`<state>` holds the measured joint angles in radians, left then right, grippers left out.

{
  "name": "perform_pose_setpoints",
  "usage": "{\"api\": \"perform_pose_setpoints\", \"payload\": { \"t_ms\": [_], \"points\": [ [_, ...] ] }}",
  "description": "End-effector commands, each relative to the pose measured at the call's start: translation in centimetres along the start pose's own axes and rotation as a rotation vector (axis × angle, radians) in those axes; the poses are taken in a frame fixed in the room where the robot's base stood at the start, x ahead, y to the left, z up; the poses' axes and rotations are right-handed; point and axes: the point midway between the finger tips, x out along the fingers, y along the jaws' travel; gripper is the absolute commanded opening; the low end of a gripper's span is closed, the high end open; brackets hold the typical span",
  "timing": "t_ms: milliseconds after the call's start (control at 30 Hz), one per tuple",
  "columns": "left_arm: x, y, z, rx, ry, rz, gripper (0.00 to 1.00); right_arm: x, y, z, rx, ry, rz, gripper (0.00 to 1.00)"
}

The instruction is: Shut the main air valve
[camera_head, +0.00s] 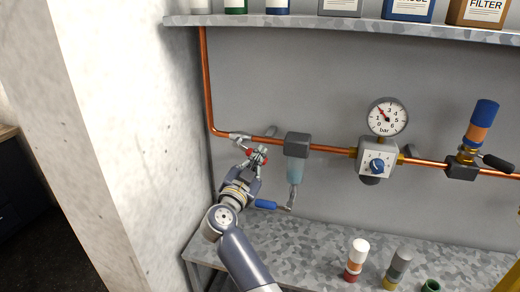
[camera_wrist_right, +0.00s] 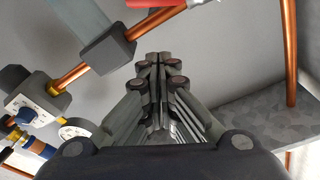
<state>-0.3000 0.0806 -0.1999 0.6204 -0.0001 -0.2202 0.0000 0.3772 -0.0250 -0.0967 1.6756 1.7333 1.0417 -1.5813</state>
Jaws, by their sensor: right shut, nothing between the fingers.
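A grey valve body (camera_head: 239,135) sits on the copper pipe near the wall corner. A red handle (camera_head: 260,153) shows just below it, partly hidden by my right gripper (camera_head: 250,160). Part of the red handle also shows at the top edge of the right wrist view (camera_wrist_right: 153,3). In that view the fingers of my right gripper (camera_wrist_right: 157,62) are together with nothing between them. The fingertips are close to the handle in the head view; I cannot tell whether they touch it. My left gripper is not in view.
Right of the valve are a grey filter unit (camera_head: 297,145) with a blue lever (camera_head: 266,204) below, a pressure gauge (camera_head: 387,116), a regulator (camera_head: 376,160) and a dark-levered valve (camera_head: 462,167). A shelf (camera_head: 300,29) runs above; a metal bench (camera_head: 310,250) with small containers lies below.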

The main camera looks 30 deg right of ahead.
Motion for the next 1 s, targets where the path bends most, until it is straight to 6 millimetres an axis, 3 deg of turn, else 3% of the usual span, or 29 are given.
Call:
{"api": "perform_pose_setpoints", "payload": {
  "t_ms": [367,600,1000],
  "points": [
    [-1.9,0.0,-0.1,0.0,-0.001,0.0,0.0,8.1,-0.1,-0.4,0.0,0.005,0.0,0.0],
    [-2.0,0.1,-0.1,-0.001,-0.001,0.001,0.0,7.0,-0.1,2.9,0.001,0.001,-0.002,0.0],
    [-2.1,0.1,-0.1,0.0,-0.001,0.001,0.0,6.7,-0.1,3.6,0.004,0.003,-0.002,0.0]
  ]
}}
